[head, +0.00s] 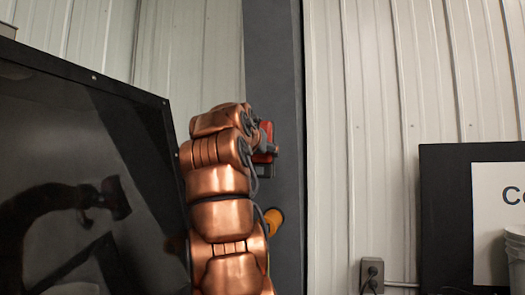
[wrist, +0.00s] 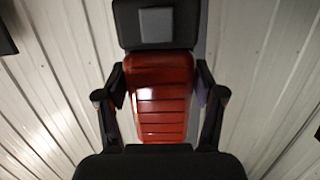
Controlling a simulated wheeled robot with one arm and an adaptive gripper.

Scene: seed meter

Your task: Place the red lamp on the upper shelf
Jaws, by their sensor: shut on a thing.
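The red lamp (wrist: 161,105) fills the middle of the wrist view, with a ribbed red body and a black end bearing a grey square at the top. My gripper (wrist: 160,72) is shut on it, one black finger on each side. In the head view my gripper (head: 264,150) is raised in front of a dark post, mostly hidden behind my copper arm. Only a small part of the red lamp (head: 266,134) shows there. I cannot make out an upper shelf in either view.
A glossy black panel (head: 80,130) stands close on the left and reflects my arm. A dark grey post (head: 275,60) rises behind my gripper. At right are a black board (head: 445,220) with a white sign (head: 490,240), a grey container (head: 516,260) and a wall outlet (head: 372,272).

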